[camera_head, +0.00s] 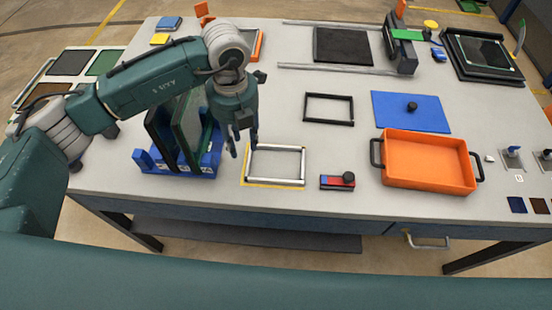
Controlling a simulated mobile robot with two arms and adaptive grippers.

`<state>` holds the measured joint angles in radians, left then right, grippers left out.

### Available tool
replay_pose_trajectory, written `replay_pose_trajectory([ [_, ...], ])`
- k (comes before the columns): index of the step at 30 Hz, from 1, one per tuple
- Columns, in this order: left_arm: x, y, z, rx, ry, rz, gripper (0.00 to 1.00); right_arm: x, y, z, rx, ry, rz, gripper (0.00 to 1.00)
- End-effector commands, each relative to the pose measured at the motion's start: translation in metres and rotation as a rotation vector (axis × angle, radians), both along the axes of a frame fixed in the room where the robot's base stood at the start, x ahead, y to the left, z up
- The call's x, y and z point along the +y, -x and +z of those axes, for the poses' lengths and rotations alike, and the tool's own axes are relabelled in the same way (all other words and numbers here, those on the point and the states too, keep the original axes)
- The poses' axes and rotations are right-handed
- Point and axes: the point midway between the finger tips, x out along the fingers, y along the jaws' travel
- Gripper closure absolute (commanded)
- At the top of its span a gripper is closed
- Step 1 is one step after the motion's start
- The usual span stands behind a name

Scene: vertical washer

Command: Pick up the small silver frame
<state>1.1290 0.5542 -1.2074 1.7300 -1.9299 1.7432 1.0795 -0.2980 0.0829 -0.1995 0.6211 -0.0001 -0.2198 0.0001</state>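The small silver frame (276,147) lies flat on the table inside a yellow outlined area (274,185), near the front edge. My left gripper (243,152) points down at the left side of the silver frame, with its fingers close to the frame's left bar. Its fingers look apart with a gap between them. I cannot tell whether they touch the frame. My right gripper is not in view.
A blue rack (150,160) holding dark panels stands just left of my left gripper. A black frame (329,94) lies behind the silver one. A red and blue block with a black knob (338,183) and an orange tray (428,185) are to the right.

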Motion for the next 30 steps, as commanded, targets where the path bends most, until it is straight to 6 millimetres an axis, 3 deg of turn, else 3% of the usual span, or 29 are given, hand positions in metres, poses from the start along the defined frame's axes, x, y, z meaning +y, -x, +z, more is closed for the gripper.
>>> replay_pose_trajectory([
  [6,-0.001,0.002,-0.034,0.006,0.003,-0.003,0.66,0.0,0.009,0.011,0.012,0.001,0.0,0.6],
  [14,-0.002,0.002,-0.055,0.007,0.004,-0.004,0.66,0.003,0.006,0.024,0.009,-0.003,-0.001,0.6],
  [21,-0.003,0.0,-0.09,0.005,0.005,-0.004,0.66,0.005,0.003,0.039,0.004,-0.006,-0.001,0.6],
  [30,-0.004,-0.001,-0.097,0.002,0.007,-0.005,0.66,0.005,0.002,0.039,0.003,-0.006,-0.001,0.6],
])
